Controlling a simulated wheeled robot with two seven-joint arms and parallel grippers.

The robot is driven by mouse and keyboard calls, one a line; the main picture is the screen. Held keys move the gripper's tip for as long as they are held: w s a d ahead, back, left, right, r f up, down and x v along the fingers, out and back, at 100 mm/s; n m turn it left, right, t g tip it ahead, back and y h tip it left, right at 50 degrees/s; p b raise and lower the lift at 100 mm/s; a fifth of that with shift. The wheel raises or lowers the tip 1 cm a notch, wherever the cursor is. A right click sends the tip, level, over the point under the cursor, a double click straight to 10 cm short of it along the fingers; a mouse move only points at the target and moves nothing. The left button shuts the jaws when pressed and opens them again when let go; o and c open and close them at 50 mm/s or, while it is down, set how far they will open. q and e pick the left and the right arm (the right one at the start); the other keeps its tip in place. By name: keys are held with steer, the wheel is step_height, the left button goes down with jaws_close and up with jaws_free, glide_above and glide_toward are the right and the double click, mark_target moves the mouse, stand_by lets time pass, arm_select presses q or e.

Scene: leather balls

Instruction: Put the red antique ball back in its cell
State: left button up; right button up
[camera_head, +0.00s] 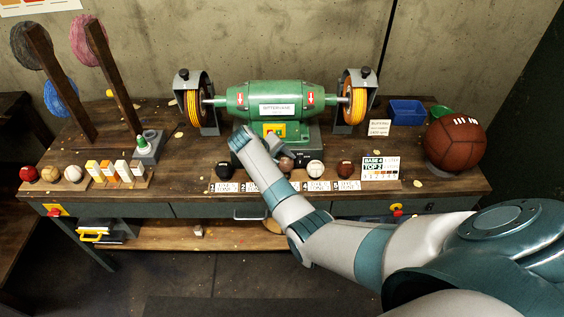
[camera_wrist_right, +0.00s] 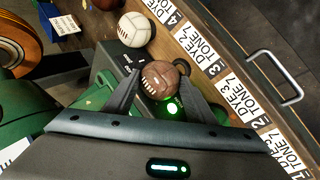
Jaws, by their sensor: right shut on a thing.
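My right gripper (camera_head: 274,152) is at the front middle of the bench, seen also in the wrist view (camera_wrist_right: 161,82). Its fingers are shut on a reddish-brown ball (camera_wrist_right: 158,78) with pale stitches. In the head view this ball (camera_head: 286,164) shows beside my wrist, behind the row of dye and tone cards (camera_head: 318,186). It is level with card 3; I cannot tell whether it touches a cell. A white ball (camera_head: 316,168) and a dark red-brown ball (camera_head: 345,169) stand to its right. My forearm hides part of the row. The left gripper is out of view.
A green bench grinder (camera_head: 268,99) stands close behind the gripper. A rack at the left holds a bright red ball (camera_head: 28,174), a brown ball (camera_head: 50,173) and a cream ball (camera_head: 73,173). A large brown ball (camera_head: 455,143) and a blue bin (camera_head: 407,111) are at the right.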

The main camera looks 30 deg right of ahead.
mark_target(282, 168)
steer(key=shift+f+b, duration=0.8)
steer(key=shift+f, duration=0.3)
steer(key=shift+p, duration=0.4)
steer(key=shift+f, duration=0.4)
stand_by(0.5)
steer(key=o, duration=1)
steer(key=shift+c, duration=0.2)
steer(key=shift+s, duration=0.1)
steer(key=shift+a+f, duration=0.1)
step_height(282, 168, up, 5)
steer(key=p, duration=0.4)
steer(key=shift+p, duration=0.4)
steer(key=shift+r, duration=1.1)
